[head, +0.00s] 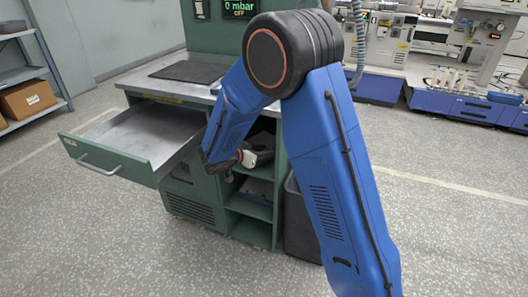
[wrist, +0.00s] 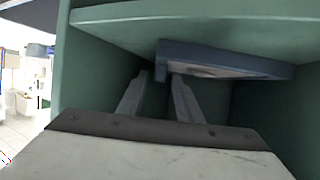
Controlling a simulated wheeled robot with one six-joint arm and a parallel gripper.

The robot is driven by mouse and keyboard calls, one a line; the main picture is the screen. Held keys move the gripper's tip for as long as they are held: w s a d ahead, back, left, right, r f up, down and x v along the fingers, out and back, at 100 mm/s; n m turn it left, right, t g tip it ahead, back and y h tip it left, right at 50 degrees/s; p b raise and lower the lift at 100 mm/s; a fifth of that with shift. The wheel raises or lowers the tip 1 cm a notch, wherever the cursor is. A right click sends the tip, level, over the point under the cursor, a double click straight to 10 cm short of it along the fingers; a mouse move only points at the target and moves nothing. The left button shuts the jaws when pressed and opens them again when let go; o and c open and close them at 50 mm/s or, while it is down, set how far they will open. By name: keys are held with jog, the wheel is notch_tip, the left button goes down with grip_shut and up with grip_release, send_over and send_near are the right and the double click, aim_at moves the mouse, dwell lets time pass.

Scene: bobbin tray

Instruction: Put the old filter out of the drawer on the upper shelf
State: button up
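A flat panel with a blue frame and a paler inset, seemingly the old filter (wrist: 272,68), shows in the wrist view inside a green compartment. My gripper (wrist: 158,80) points into this compartment, and its two fingers stand a little apart. The left end of the filter lies at the fingertips and a dark part of it shows between them. The filter appears tilted. In the head view my gripper (head: 262,156) is at the upper shelf opening of the green cabinet (head: 190,205), and my arm hides much of it. The open drawer (head: 125,135) looks empty.
The drawer stands out to the left of the shelves. A lower shelf (head: 250,207) holds a dark, flat bluish item. A dark bin (head: 300,225) stands right of the cabinet. In the wrist view a green board (wrist: 190,25) runs close above the filter. The floor in front is clear.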

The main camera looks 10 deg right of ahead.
jog(key=shift+a+r, duration=0.1)
jog(key=v, duration=1.2)
